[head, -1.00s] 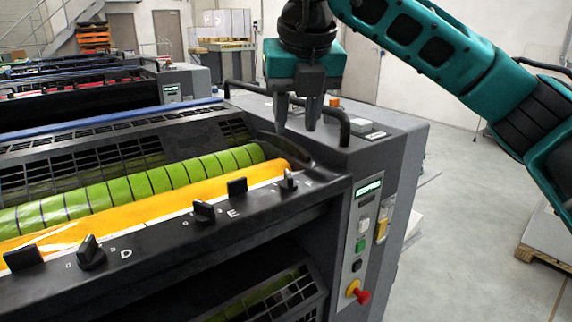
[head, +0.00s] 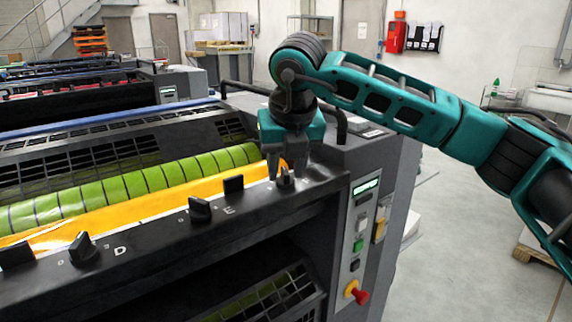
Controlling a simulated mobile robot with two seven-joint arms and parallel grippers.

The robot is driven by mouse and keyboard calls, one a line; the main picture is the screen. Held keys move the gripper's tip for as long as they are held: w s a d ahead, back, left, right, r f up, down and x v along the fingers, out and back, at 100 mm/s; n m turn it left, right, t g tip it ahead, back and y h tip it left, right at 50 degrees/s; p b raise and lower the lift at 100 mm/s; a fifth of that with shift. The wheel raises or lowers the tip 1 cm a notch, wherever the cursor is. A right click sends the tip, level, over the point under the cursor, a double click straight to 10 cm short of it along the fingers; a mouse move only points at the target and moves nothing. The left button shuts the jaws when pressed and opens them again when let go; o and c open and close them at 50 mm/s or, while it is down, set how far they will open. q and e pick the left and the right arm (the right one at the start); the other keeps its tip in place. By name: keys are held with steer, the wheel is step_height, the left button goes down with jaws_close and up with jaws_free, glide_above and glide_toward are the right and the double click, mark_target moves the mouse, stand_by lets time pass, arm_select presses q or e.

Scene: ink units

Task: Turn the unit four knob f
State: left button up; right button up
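The F knob (head: 285,181) is a small dark knob with a light pointer at the right end of the black ledge, beyond the E label. My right gripper (head: 286,170) points down right over it, with two grey fingers apart. The knob shows between or just behind the fingertips, and I cannot tell whether they touch it. The fingers and the knob's small size hide its exact angle. The F letter is hidden or too small to read. My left gripper is not in view.
Other knobs line the ledge, one near E (head: 200,210) and one near D (head: 83,249). The end panel carries buttons and a red emergency stop (head: 357,292). Open floor lies to the right.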

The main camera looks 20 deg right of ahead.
jaws_close()
